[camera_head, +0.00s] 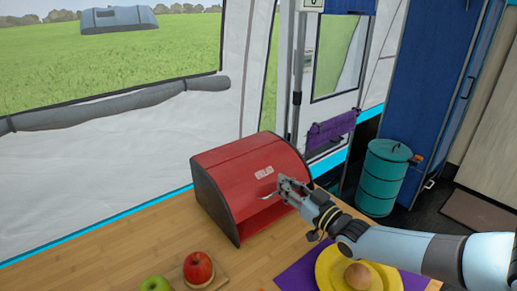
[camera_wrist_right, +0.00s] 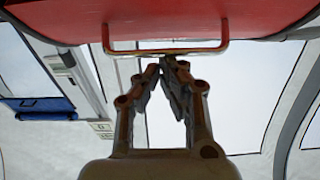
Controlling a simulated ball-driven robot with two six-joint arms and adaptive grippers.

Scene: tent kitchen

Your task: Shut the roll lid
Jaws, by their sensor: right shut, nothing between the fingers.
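The red bread box (camera_head: 245,170) with dark side panels stands on the wooden table. Its curved roll lid (camera_head: 265,168) is partly down, with a dark open gap below its front edge. The lid handle shows in the right wrist view as a thin red bar (camera_wrist_right: 215,47) below the red lid (camera_wrist_right: 170,15). My right gripper (camera_head: 282,184) is at the front of the lid by the handle. In the right wrist view its fingertips (camera_wrist_right: 168,62) are together with nothing between them, right at the handle bar; I cannot tell whether they touch it. My left gripper is not in view.
A red apple (camera_head: 198,268) lies on a small wooden board and a green apple (camera_head: 155,284) is beside it. A yellow plate (camera_head: 329,266) with a brown round item (camera_head: 357,276) sits on a purple mat (camera_head: 292,277) under my right arm. A teal bin (camera_head: 382,180) stands beyond the table.

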